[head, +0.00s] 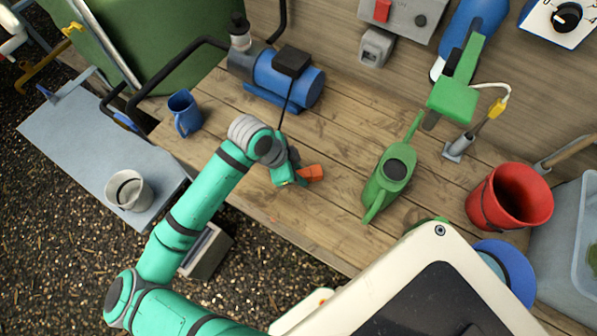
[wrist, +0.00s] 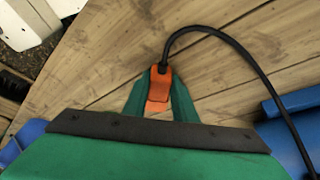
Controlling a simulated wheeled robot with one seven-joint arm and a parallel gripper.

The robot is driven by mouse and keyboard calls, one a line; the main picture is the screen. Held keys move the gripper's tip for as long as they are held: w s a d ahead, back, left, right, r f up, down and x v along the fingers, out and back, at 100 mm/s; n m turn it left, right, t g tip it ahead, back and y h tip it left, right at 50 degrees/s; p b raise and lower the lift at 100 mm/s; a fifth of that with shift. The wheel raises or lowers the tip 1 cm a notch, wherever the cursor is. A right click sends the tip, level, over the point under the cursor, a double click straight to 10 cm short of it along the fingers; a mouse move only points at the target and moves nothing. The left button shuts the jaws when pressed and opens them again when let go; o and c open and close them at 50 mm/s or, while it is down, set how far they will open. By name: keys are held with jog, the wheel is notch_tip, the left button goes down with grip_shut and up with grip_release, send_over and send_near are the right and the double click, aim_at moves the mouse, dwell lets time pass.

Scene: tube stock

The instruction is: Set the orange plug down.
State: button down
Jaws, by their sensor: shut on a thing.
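The orange plug (head: 312,172) is at the tip of my gripper (head: 298,176), over the wooden bench top (head: 335,215). In the wrist view the orange plug (wrist: 159,88) sits between the two green fingers of my gripper (wrist: 160,92), which are shut on it. A black cable (wrist: 236,47) leaves the plug's far end and curves right. In the head view it runs up to the blue pump (head: 292,83). I cannot tell whether the plug touches the boards.
A blue mug (head: 184,116) stands left of the pump. A green watering can (head: 388,180) stands right of the plug, with a red bucket (head: 512,197) further right. Bare boards lie between plug and watering can. The bench's front edge is close below.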

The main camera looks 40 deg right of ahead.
jog(key=c, duration=1.5)
grip_release()
jog(key=shift+f, duration=0.1)
jog(key=shift+o, duration=0.2)
jog(key=v, duration=1.2)
jog(key=shift+r, duration=0.25)
